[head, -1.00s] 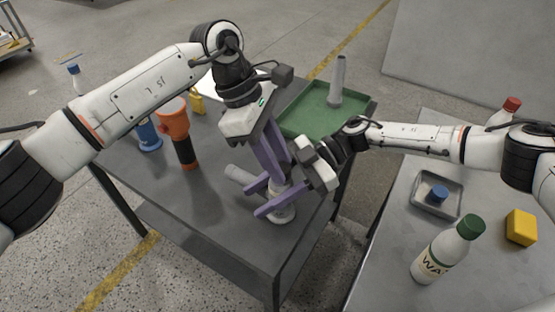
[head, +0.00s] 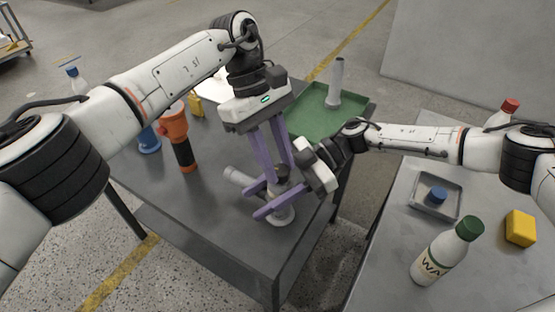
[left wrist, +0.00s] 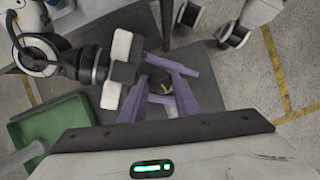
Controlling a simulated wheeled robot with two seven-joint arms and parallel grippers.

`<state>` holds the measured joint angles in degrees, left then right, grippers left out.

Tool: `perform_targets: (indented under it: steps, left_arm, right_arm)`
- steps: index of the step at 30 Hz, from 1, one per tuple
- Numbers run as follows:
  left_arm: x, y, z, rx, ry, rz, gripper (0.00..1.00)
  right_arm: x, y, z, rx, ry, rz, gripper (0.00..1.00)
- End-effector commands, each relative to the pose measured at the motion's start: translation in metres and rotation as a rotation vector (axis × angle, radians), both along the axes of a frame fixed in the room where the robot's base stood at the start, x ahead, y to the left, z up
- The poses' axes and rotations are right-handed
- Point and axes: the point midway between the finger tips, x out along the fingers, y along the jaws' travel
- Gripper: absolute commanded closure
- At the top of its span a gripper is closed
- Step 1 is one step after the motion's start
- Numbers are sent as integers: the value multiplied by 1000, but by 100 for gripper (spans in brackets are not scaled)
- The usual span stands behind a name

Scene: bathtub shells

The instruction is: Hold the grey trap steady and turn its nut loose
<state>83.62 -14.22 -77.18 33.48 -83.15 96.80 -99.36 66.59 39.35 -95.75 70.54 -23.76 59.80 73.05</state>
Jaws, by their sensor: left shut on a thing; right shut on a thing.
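The grey trap (head: 282,217) stands upright on the dark table, with a pipe stub (head: 238,174) pointing left. Its nut (head: 281,172) looks like the dark part at the top, mostly hidden between fingers. My left gripper (head: 279,170) comes down from above, its purple fingers shut on the nut. My right gripper (head: 255,201) reaches in level from the right, its purple fingers shut around the trap's body below the nut. In the left wrist view the dark round top (left wrist: 160,83) shows between the left fingers, with the right gripper's fingers crossing close by.
An orange and black tool (head: 177,130) and a blue item (head: 149,139) stand to the left on the table. A green tray (head: 308,122) with a grey tube (head: 337,78) lies behind. A side table at right holds a bottle (head: 437,257), a small tray (head: 421,205) and a yellow block (head: 520,228).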

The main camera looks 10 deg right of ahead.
Motion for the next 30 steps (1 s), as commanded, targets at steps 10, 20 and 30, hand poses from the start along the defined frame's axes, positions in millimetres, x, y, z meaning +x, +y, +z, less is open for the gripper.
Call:
perform_targets:
  steps: [10,20,30]
  left_arm:
    - [5,2,1,-2,-14,10,63]
    - [3,-1,1,-6,-10,6,52]
    - [16,5,40,-8,-13,8,52]
  right_arm:
    - [-7,3,-1,4,6,21,87]
    - [-6,3,-1,3,4,17,87]
    - [-6,3,-3,0,7,16,87]
